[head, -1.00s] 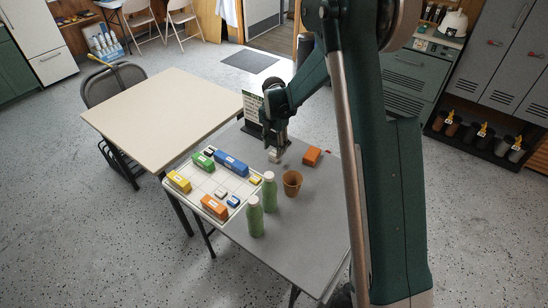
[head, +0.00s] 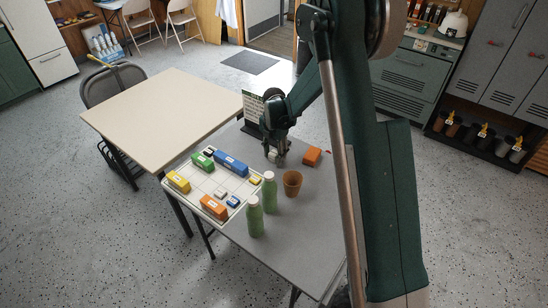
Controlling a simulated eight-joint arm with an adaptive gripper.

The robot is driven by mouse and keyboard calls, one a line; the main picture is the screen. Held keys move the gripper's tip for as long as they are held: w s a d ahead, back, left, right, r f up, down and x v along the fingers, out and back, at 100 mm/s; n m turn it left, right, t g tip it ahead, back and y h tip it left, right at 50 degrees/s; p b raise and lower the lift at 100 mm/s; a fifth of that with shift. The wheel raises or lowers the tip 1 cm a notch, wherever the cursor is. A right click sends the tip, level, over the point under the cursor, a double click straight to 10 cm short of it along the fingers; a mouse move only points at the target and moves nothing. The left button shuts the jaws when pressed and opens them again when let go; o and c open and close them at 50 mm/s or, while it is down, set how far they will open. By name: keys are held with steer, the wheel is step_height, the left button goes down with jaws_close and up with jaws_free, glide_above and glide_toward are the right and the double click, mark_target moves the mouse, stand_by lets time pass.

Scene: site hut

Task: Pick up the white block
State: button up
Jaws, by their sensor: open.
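The white block (head: 273,156) is small and sits on the grey table (head: 315,230), to the right of the block tray. My gripper (head: 277,158) is open and reaches down right at the block. The fingers partly cover it. I cannot tell whether they touch it or stand on both sides of it.
A white tray (head: 238,200) with several coloured blocks lies to the left. A brown cup (head: 292,183) and two green bottles (head: 269,191) stand nearer.

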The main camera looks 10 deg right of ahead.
mark_target(274, 153)
steer(key=shift+c, duration=0.3)
steer(key=c, duration=0.9)
steer(key=shift+r, duration=0.1)
steer(key=shift+r+p, duration=0.85)
steer(key=shift+r, duration=4.05)
